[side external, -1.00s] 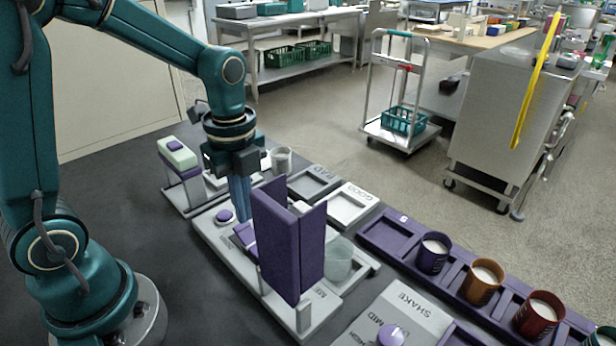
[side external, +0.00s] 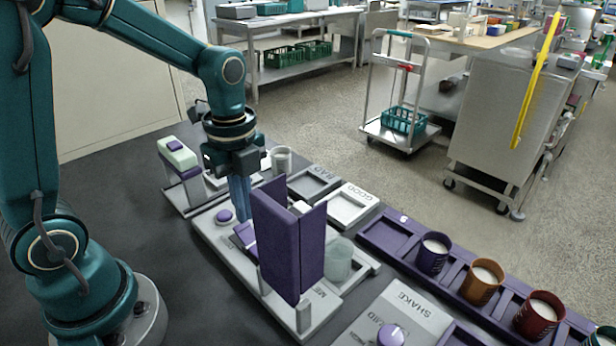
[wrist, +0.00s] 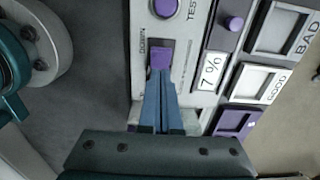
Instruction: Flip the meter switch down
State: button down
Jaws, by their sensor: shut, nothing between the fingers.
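The meter (side external: 216,250) is a pale grey base on the dark table with an upright purple housing (side external: 287,245). Its purple switch (wrist: 160,55) sits in a dark slot beside a "DOWN" label in the wrist view. In the side view the purple switch part (side external: 244,233) is partly hidden by my fingers and the housing. My gripper (wrist: 160,76) is shut and empty, with its blue fingertips at the switch's near edge. They look to be touching or very close; I cannot tell which. In the side view my gripper (side external: 241,214) points straight down over the meter.
A purple round button (wrist: 164,8) marked "TEST" and a "7 %" display (wrist: 210,72) are near the switch. A clear cup (side external: 338,262) stands by the housing. "GOOD" (side external: 350,205) and "BAD" (side external: 313,184) trays lie behind. A purple rack (side external: 378,232) holds several candle cups.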

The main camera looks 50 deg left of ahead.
aim_at(249, 235)
jog(key=shift+f, duration=2)
dwell(0.9)
jog(key=shift+r, duration=3.55)
jog(key=s+d+r+n+t, duration=0.1)
jog(key=s+n, duration=0.3)
jog(key=n, duration=0.5)
jog(key=s+d+r+n+t, duration=0.2)
jog(key=s+r+n+t, duration=0.1)
jog(key=n, duration=0.6)
jog(key=shift+s+r+t, duration=0.3)
jog(key=shift+s+t, duration=0.05)
jog(key=shift+t, duration=0.45)
